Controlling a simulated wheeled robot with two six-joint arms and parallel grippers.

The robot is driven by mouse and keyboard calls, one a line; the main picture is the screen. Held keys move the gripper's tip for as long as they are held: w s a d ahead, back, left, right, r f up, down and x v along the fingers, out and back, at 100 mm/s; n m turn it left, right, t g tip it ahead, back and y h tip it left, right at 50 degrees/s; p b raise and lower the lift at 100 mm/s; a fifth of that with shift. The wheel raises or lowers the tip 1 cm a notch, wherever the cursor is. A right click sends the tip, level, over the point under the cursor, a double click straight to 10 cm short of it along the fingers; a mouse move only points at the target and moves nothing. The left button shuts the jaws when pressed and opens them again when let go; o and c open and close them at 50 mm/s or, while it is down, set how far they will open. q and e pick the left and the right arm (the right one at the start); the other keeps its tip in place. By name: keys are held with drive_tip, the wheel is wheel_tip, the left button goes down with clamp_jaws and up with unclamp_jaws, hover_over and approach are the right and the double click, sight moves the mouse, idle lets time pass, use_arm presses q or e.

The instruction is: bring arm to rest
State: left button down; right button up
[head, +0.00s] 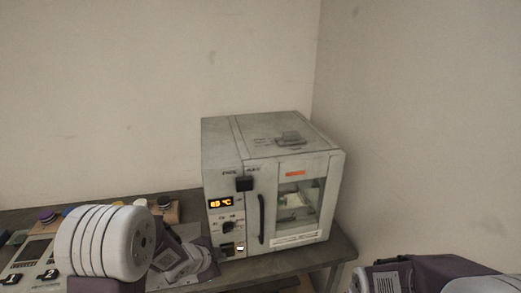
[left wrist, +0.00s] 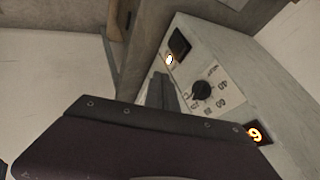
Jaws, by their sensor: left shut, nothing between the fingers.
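My left arm comes in from the left in the head view, with its wrist low in front of the bench. My left gripper (head: 208,254) is shut and empty, just left of the lower front of a grey oven (head: 222,160). In the left wrist view the dark fingers (left wrist: 160,88) lie together, pointing toward the oven's control panel (left wrist: 222,78) with its black knob (left wrist: 202,90). I cannot tell whether they touch the oven. Part of my right arm shows at the lower right of the head view; its gripper is out of view.
The oven's door (head: 300,200) is closed, with a window and a black handle (head: 262,218). Its display (head: 220,203) glows orange. The bench (head: 290,262) holds a panel (head: 35,252) marked 1 and 2 at left. Walls stand behind and at right.

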use_arm(q)
drive_tip(key=s+a+r+n+g+y, duration=0.1)
drive_tip(key=s+a+r+n+y, duration=0.25)
drive_tip(key=s+n, duration=0.35)
drive_tip(key=s+d+f+n+g, duration=0.1)
drive_tip(key=s+f+n+g, duration=0.2)
drive_tip(key=s, duration=0.9)
drive_tip(key=n+g+h, duration=0.1)
drive_tip(key=n+g, duration=0.1)
drive_tip(key=n, duration=0.2)
drive_tip(key=shift+s+f+g, duration=0.15)
drive_tip(key=shift+s+g, duration=0.15)
drive_tip(key=shift+s, duration=0.1)
